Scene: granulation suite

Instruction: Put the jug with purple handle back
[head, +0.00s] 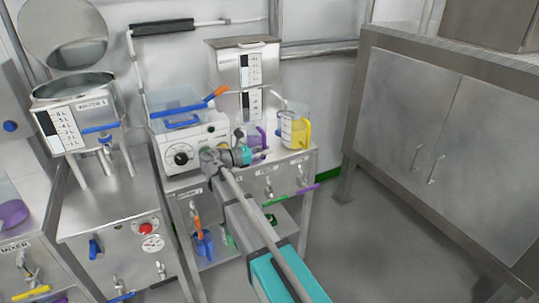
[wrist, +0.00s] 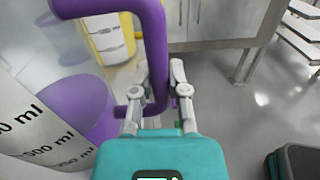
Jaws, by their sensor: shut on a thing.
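The jug with the purple handle (head: 249,134) stands on the steel bench, partly hidden behind my gripper in the head view. Its purple handle (wrist: 154,40) passes between the two fingers of my gripper (wrist: 157,92) in the wrist view. My gripper, also in the head view (head: 261,153), is shut on that handle. In the wrist view a white volume scale and purple show at the left. Whether the jug's base touches the bench is hidden.
A jug with a yellow handle (head: 301,132) stands close at the right. A white bench device (head: 193,149) with a blue-rimmed clear tub is at the left. A steel dispenser (head: 245,68) stands behind. Steel cabinets (head: 411,113) line the right side, with open floor before them.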

